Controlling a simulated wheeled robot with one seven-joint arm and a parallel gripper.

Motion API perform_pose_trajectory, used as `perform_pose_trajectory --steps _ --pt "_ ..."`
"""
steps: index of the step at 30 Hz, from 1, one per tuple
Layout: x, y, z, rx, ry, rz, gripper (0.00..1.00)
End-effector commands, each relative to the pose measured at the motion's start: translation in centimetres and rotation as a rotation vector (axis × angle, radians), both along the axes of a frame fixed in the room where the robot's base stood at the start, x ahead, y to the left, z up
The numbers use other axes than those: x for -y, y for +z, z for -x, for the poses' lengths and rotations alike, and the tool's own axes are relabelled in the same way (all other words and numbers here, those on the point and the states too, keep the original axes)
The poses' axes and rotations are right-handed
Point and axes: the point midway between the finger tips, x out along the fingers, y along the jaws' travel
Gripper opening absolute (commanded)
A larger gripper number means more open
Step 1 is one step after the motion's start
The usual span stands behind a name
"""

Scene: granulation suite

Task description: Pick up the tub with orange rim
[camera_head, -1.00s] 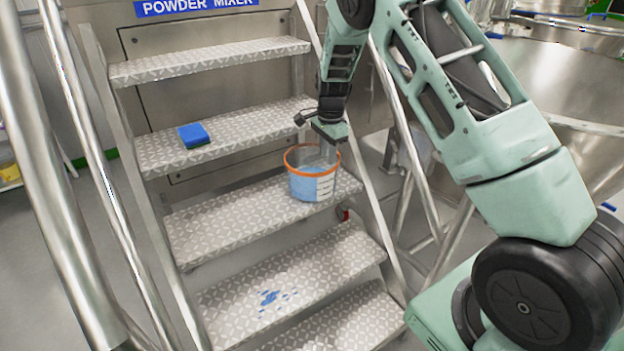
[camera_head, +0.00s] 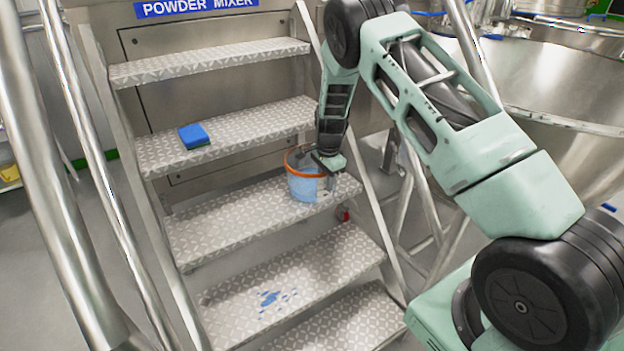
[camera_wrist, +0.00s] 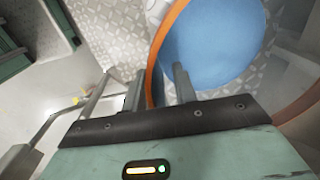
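The tub with the orange rim (camera_head: 302,189) stands upright on the right end of the middle stair tread. Its wall looks pale blue in the head view. In the wrist view its blue inside (camera_wrist: 215,40) and orange rim fill the upper right. My gripper (camera_head: 328,178) points down at the tub's right side and hides part of the rim. In the wrist view my gripper (camera_wrist: 158,82) has its fingers apart, one inside the tub and one outside, with the rim and wall between them. I see a gap between the fingers, so it is not closed on the wall.
A blue sponge (camera_head: 194,136) lies on the tread above. Blue spots (camera_head: 272,298) mark a lower tread. A metal handrail (camera_head: 375,200) runs just right of the tub. The rest of the tub's tread, to its left, is clear.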

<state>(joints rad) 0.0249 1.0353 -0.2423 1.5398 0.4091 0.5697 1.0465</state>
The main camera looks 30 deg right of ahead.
Motion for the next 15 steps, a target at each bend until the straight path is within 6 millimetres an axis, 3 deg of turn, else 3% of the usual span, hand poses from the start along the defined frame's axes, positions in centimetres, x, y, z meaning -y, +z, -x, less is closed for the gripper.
perform_pose_trajectory --steps 2,4,5,15 --pt "-0.01 0.02 0.01 0.000 0.000 0.000 0.23" --pt "-0.01 0.03 0.01 0.000 0.000 0.000 0.03" --pt "-0.01 0.03 0.01 0.000 0.000 0.000 0.00" --pt "-0.02 0.06 -0.01 0.000 0.000 0.000 0.00"
